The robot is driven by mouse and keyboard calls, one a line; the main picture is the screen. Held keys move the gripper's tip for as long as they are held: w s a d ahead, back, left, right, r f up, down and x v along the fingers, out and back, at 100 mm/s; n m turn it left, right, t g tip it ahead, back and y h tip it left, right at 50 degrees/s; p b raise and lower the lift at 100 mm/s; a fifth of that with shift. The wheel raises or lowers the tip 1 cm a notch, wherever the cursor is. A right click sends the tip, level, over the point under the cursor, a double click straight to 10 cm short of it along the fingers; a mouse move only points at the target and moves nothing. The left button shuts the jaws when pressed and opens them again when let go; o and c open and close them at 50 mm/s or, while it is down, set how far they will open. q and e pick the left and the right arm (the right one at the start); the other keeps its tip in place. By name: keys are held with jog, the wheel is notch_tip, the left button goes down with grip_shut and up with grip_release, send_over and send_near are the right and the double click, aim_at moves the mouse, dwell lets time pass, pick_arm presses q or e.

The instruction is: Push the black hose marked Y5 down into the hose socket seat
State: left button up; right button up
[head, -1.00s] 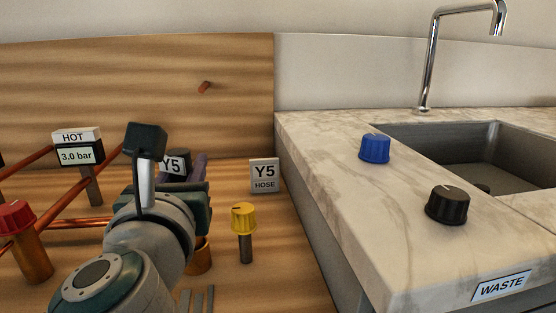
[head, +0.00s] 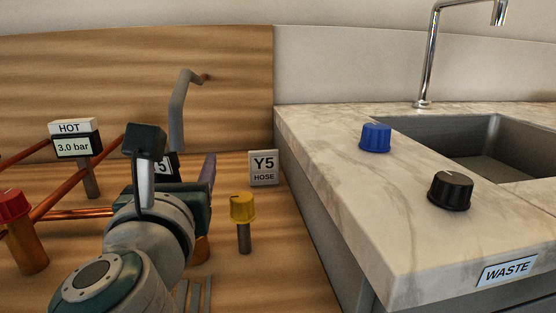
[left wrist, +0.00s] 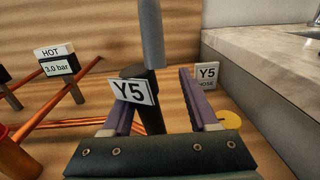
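The black hose marked Y5 (left wrist: 138,74) stands between the two purple fingers of my left gripper (left wrist: 158,95) in the left wrist view. The fingers are apart, with a visible gap between the hose and the right-hand finger. In the head view my left gripper (head: 192,172) hides most of the hose; part of its Y5 tag (head: 164,166) shows. A copper-coloured piece (head: 201,249) shows below the gripper, mostly hidden; I cannot tell if it is the socket seat. The hose's lower end is hidden. My right gripper is not in view.
A bent grey pipe (head: 178,112) rises above the hose towards a copper stub on the wooden back wall. A Y5 HOSE sign (head: 264,167) and yellow knob (head: 243,207) stand to the right. Copper pipes (head: 75,190) and a red knob are left; the marble counter (head: 330,180) is right.

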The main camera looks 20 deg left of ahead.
pick_arm(q)
jog(key=v, duration=1)
jog(key=shift+b, duration=0.4)
